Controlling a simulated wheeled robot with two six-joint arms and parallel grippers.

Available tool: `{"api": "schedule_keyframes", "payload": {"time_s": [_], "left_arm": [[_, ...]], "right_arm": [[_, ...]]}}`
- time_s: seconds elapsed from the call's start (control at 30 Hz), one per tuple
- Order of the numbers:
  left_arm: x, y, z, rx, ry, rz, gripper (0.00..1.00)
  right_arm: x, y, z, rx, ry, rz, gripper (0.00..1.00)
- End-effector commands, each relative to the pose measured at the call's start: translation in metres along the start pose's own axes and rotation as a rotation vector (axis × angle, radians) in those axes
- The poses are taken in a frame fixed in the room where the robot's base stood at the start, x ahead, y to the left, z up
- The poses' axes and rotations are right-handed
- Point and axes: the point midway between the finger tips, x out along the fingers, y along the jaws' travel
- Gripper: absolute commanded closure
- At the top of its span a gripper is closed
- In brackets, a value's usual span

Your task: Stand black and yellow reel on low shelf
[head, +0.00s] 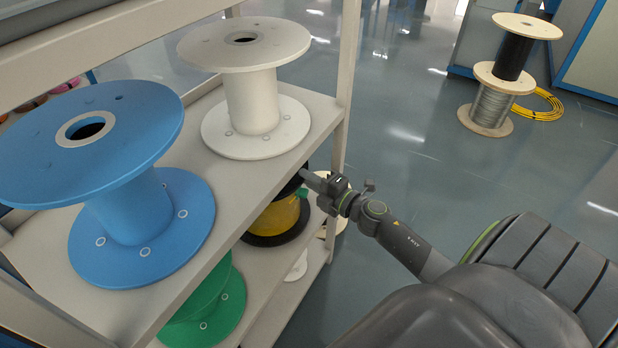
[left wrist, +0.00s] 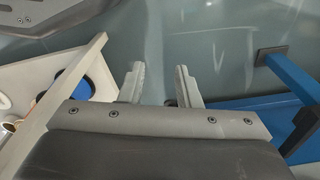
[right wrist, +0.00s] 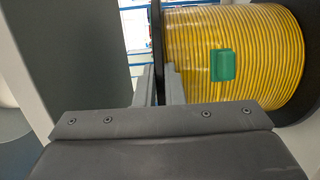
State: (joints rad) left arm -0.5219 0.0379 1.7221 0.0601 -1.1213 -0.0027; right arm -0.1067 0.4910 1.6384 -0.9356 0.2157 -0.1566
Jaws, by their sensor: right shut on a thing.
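The black and yellow reel (head: 275,218) shows in the head view under the upper shelf board, its axis close to upright. The board and my right gripper hide part of it. My right gripper (head: 306,176) is shut on the rim of its black flange. In the right wrist view the yellow winding (right wrist: 235,50) with a green tag (right wrist: 222,65) fills the upper right, with the flange between the fingers (right wrist: 160,85). The low shelf (head: 268,312) lies below; I cannot tell whether the reel touches it. My left gripper (left wrist: 160,85) is open and empty, outside the head view.
A blue reel (head: 145,215) and a white reel (head: 252,100) stand on the upper shelf (head: 185,175). A green reel (head: 215,305) stands below, left of the black and yellow one. A shelf post (head: 347,65) is close to my right gripper.

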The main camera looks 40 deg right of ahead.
Motion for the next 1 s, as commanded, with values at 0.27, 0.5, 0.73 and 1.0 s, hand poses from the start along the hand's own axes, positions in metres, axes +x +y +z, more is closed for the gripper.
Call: {"api": "schedule_keyframes", "payload": {"time_s": [0.27, 0.5, 0.73, 1.0], "left_arm": [[-0.021, 0.006, -0.003, -0.008, -0.004, 0.016, 0.7], [-0.036, 0.009, -0.004, -0.011, -0.006, 0.025, 0.7], [-0.041, 0.009, -0.004, -0.012, -0.007, 0.027, 0.7], [-0.041, 0.009, -0.004, -0.011, -0.007, 0.027, 0.7]], "right_arm": [[0.004, -0.008, 0.001, 0.0, 0.004, 0.006, 1.0], [0.005, -0.012, 0.001, 0.0, 0.005, 0.006, 1.0], [0.005, -0.014, 0.002, 0.0, 0.005, 0.005, 1.0], [0.005, -0.014, 0.002, 0.0, 0.004, 0.003, 1.0]]}}
